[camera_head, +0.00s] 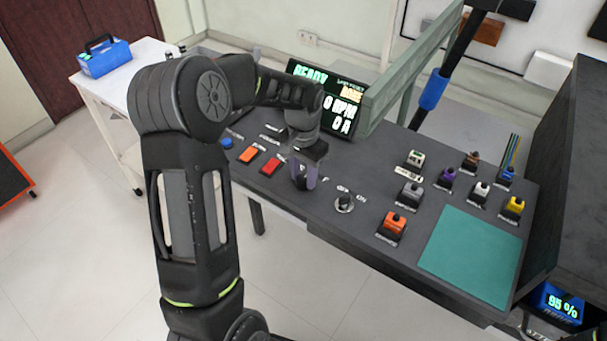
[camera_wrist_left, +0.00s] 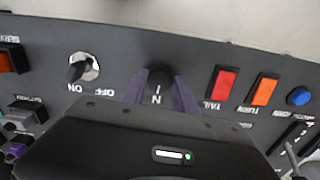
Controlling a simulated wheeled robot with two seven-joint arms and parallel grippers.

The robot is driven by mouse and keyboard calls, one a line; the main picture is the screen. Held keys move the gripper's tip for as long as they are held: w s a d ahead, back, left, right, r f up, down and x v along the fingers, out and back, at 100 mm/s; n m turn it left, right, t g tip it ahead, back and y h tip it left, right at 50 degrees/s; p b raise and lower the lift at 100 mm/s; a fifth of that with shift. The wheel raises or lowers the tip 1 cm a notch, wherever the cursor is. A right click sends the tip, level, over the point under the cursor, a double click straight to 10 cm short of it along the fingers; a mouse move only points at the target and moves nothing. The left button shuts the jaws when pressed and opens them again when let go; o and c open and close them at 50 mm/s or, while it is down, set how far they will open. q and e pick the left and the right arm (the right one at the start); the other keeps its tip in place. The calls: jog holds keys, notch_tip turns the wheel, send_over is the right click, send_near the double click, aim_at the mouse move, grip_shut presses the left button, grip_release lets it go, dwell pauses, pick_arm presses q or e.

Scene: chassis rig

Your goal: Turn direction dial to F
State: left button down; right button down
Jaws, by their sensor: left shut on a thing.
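The direction dial shows in the left wrist view as a black knob (camera_wrist_left: 158,76) with a white pointer mark and a letter that reads N. My left gripper (camera_wrist_left: 160,88) has its purple fingers on either side of this knob and is shut on it. In the head view my left gripper (camera_head: 304,182) points down at the console, and it hides the dial there. My right gripper is not in view.
The console (camera_head: 300,210) carries a red button (camera_head: 270,167), an orange button (camera_head: 249,154) and an ON/OFF key switch (camera_head: 344,203) near the dial. A display (camera_head: 332,97) behind reads READY, 0 RPM and 0 A. Several coloured connectors and a green mat (camera_head: 470,255) lie right.

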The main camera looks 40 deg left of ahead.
aim_at(303, 179)
pick_arm(q)
jog(key=m, duration=0.4)
jog(key=shift+m, duration=2)
jog(key=c, duration=1)
grip_release()
jog(key=shift+o, duration=0.2)
jog(key=shift+r, duration=0.1)
notch_tip(303, 179, up, 8)
jog(key=shift+f+b, duration=0.2)
jog(key=shift+b, duration=0.15)
